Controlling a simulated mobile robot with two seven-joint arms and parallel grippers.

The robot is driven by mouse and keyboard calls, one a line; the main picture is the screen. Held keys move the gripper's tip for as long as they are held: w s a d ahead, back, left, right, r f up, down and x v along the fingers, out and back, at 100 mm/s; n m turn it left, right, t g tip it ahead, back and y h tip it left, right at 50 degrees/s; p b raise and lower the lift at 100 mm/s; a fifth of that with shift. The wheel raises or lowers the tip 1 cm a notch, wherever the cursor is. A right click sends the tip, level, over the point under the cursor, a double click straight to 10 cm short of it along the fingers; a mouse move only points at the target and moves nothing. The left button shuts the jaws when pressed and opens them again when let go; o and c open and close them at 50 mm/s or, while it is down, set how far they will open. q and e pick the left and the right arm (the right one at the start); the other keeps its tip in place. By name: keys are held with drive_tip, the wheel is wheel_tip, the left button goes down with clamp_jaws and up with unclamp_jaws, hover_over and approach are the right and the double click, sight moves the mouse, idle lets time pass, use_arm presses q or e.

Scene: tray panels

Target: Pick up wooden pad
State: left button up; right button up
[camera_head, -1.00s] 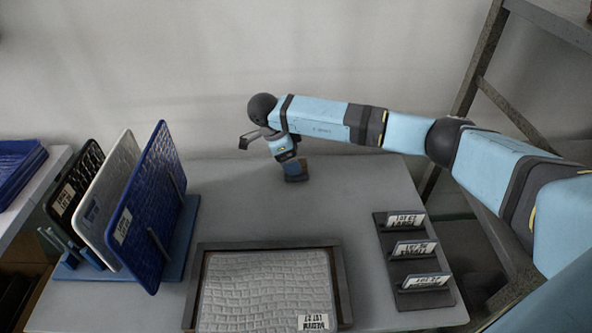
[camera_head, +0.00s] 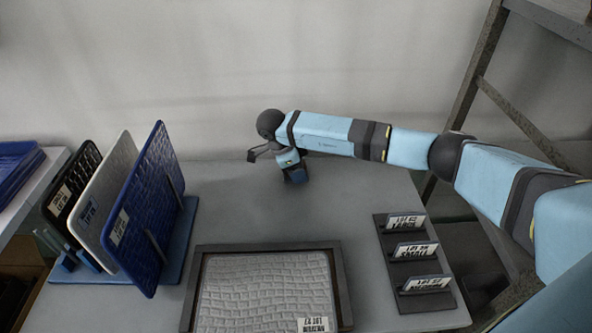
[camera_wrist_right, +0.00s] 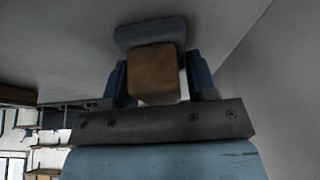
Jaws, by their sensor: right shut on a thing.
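The wooden pad (camera_wrist_right: 153,72) is a brown block with rounded edges, seen in the wrist view between the two blue fingers of my right gripper (camera_wrist_right: 158,80). The gripper is shut on it. A blue-grey slab (camera_wrist_right: 150,32) shows just beyond the block; I cannot tell whether it is joined to it. In the head view my right gripper (camera_head: 296,176) is low over the back middle of the grey table (camera_head: 235,205), and it mostly hides the pad. Whether the pad touches the table is unclear. My left gripper is not in view.
A blue rack (camera_head: 185,240) holds upright black, white and blue textured panels at the left. A dark-framed tray (camera_head: 343,285) with a grey textured panel (camera_head: 265,285) lies at the front. A dark label holder (camera_head: 385,250) with several cards stands right. Table around the gripper is clear.

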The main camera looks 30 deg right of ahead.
drive_tip(key=shift+r, duration=0.1)
wheel_tip(320, 180, up, 20)
drive_tip(key=p, duration=0.3)
drive_tip(key=shift+p, duration=0.3)
drive_tip(key=shift+o, duration=0.5)
